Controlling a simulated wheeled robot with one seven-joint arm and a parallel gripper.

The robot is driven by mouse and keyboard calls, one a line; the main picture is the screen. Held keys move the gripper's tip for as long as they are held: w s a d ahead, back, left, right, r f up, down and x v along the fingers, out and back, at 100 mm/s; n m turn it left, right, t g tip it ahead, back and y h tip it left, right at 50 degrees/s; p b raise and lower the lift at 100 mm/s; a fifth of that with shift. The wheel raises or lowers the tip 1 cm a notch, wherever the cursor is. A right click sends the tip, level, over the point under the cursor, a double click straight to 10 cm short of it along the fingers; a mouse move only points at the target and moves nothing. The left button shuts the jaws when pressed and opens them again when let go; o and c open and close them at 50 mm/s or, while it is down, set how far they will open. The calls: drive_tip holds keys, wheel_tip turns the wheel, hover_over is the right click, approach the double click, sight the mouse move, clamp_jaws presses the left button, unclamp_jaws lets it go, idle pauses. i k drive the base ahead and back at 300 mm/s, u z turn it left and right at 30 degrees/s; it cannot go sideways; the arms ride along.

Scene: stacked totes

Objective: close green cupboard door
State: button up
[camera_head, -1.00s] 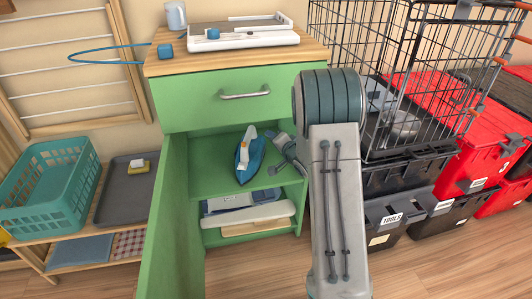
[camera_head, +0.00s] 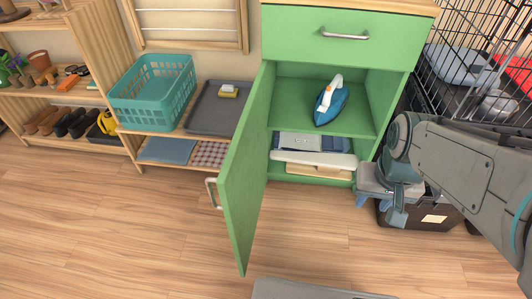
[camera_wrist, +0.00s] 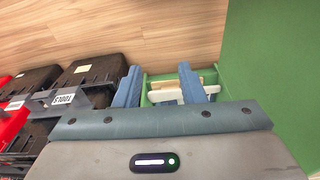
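The green cupboard door (camera_head: 250,165) stands wide open, hinged at the cupboard's left side and swung out toward me. Its pale bar handle (camera_head: 212,190) is on the outer face, at the left. The cupboard (camera_head: 375,95) is open-fronted below its drawer. My gripper (camera_head: 377,208) is low by the cupboard's front right corner, well apart from the door. In the wrist view, my gripper's two blue fingers (camera_wrist: 160,84) are spread with nothing held between them. A large green panel, apparently the door (camera_wrist: 270,50), fills the right of that view.
A blue iron (camera_head: 330,102) stands on the shelf, with flat items (camera_head: 315,158) below. A teal basket (camera_head: 152,92) and a grey tray (camera_head: 217,108) are on a low rack at the left. Black bins (camera_wrist: 88,72) and a wire cage (camera_head: 470,80) stand right.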

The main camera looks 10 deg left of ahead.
sight(241, 181)
drive_tip(key=z, duration=2.45)
drive_tip(key=k, duration=1.55)
drive_tip(key=u, duration=2.05)
